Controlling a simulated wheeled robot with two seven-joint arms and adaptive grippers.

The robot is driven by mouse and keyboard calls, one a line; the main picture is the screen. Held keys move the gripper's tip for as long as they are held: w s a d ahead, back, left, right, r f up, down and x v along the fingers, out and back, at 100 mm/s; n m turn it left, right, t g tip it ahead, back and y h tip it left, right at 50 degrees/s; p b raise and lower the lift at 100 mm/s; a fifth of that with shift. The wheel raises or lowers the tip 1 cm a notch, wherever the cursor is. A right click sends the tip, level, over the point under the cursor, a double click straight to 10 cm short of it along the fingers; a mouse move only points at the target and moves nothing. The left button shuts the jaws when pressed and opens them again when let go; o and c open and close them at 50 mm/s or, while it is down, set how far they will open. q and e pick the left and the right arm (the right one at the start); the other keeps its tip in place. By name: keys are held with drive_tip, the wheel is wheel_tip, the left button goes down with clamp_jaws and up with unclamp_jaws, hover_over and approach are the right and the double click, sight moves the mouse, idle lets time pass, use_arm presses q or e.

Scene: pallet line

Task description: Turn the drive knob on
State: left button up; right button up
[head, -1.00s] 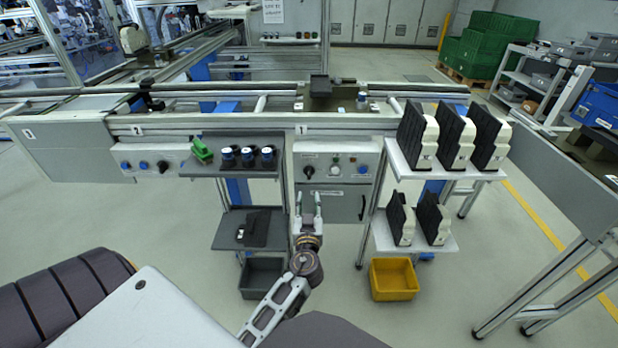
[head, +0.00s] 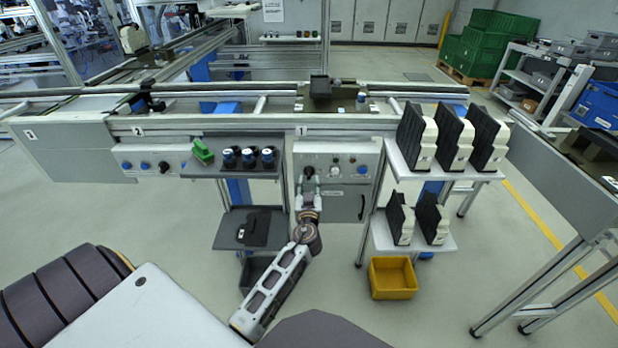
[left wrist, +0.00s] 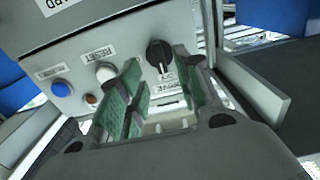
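The drive knob (head: 309,171) is a black rotary knob at the left of the grey control panel (head: 345,152) under the conveyor. In the left wrist view the knob (left wrist: 160,55) appears between and just beyond the two green-padded fingertips. Its handle bar points toward the label by it. My left gripper (head: 308,182) is open in front of the panel, with its fingers on either side of the knob; the left wrist view shows the gripper (left wrist: 158,85) empty. I cannot tell whether a finger touches the knob. My right gripper is not in view.
A white button (left wrist: 106,72) labelled RESET and a blue button (left wrist: 61,88) sit on the same panel. A grey shelf (head: 228,173) with dark blue-topped cups is close on the left. A shelf of black-and-white parts (head: 397,155) stands on the right. A yellow bin (head: 393,278) is below.

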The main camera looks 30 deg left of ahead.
sight(309, 175)
use_arm(q)
drive_tip(key=shift+x, duration=2.1)
clamp_jaws()
